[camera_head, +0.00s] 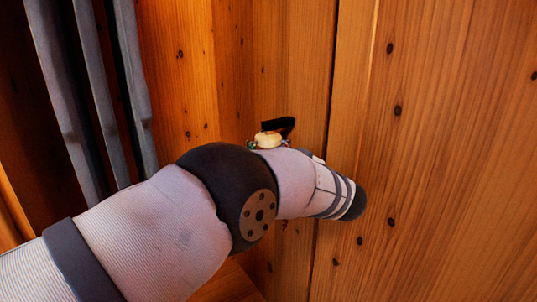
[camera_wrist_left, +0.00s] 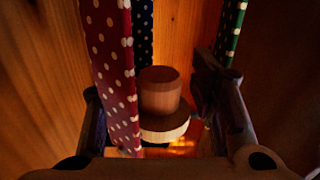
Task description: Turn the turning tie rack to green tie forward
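The tie rack shows in the left wrist view as a wooden knob (camera_wrist_left: 160,92) on a pale round disc (camera_wrist_left: 164,127), with ties around it. A red tie with white dots (camera_wrist_left: 108,60) hangs near on the left, a dark blue dotted tie (camera_wrist_left: 142,35) behind the knob, and a green dotted tie (camera_wrist_left: 231,28) at the right. My left gripper (camera_wrist_left: 150,80) is open, one finger on each side of the knob. The red tie is close to the left finger; I cannot tell if they touch. In the head view my left arm hides most of the rack.
Wooden wardrobe panels (camera_head: 440,120) with dark knots stand behind and to the right. Dark grey hanging cloth (camera_head: 105,90) is at the left. A small cream piece (camera_head: 268,139) and a black piece (camera_head: 284,125) show just above my arm.

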